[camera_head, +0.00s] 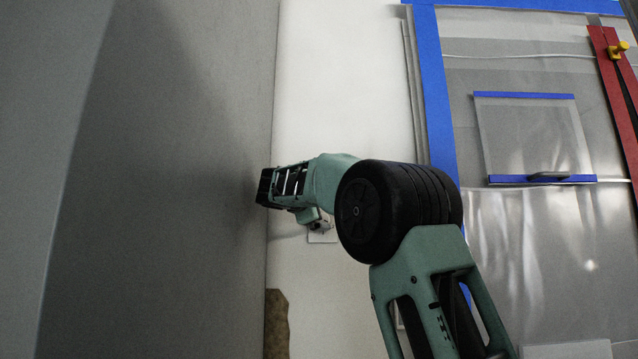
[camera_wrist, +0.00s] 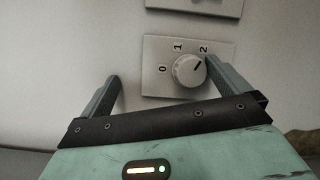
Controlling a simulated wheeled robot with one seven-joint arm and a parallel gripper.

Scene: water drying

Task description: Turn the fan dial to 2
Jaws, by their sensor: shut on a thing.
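The fan dial (camera_wrist: 187,71) is a round pale knob on a light wall plate (camera_wrist: 157,83) marked 0, 1 and 2. Its dark pointer line aims up and right, toward the 2. My gripper (camera_wrist: 163,68) faces the plate with its two fingers apart. The right finger is close against the knob's right side; whether it touches is unclear. The left finger stands left of the plate, with a clear gap to the knob. In the head view my gripper (camera_head: 262,187) is at the wall, and the dial is hidden there.
Another wall plate (camera_wrist: 195,5) is just above the dial plate. In the head view a large grey surface (camera_head: 170,200) rises close on the left of my gripper. A blue-taped clear plastic sheet (camera_head: 530,240) hangs on the right.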

